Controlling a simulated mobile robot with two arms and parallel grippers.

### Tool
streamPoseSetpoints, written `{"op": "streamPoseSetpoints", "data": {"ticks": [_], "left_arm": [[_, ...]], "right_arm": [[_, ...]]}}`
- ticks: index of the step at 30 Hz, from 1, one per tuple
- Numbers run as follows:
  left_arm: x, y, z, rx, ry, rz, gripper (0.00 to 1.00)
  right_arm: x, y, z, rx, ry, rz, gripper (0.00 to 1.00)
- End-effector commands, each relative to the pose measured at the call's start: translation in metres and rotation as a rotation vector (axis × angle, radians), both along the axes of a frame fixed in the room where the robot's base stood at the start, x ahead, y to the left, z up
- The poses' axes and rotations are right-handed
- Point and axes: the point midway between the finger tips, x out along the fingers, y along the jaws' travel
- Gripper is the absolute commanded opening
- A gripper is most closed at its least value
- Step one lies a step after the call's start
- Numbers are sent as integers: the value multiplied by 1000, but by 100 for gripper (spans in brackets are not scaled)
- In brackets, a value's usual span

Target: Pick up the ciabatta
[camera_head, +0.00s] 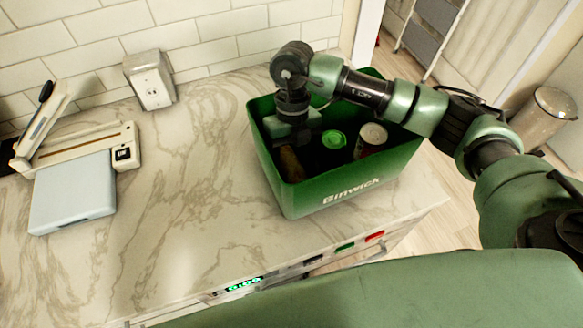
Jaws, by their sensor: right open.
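A brown item (291,163), which looks like the ciabatta, lies low at the left inside the green Binwick bin (351,198). Its upper part is hidden by my right gripper and the bin's shadow. My right gripper (291,142) is open and reaches down into the left part of the bin, over or beside the brown item. I cannot tell whether its fingers touch it, because the fingertips are in the dark. My left gripper is not in view.
A green-topped item (334,140) and a can (371,138) stand in the bin, right of my gripper. A beige device (90,147), a light blue block (72,192) and a metal box (150,80) are at the left. The middle marble counter (190,190) is clear.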

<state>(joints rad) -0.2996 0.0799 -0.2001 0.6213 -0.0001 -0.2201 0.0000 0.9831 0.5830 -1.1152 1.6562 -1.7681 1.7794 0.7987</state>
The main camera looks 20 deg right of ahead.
Motion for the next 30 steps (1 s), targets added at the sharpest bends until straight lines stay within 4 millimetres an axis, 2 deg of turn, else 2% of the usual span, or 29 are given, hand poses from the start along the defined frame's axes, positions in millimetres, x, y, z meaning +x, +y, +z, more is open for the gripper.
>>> {"op": "streamPoseSetpoints", "data": {"ticks": [2, 3, 8, 9, 20, 26, 30], "left_arm": [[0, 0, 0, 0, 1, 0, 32], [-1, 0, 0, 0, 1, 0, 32], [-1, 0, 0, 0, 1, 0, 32], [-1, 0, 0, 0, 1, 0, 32], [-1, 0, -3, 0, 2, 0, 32], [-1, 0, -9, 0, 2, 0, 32], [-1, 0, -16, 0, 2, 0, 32]], "right_arm": [[0, 0, 0, 0, 0, 0, 65], [0, 0, 0, 0, 0, 0, 60], [0, 0, 0, 0, 0, 0, 15], [0, 0, 0, 0, 0, 0, 13], [1, 0, 6, 1, -2, -1, 13], [1, 0, 31, 0, -4, 2, 13], [1, 0, 60, 1, -6, 1, 13]]}}
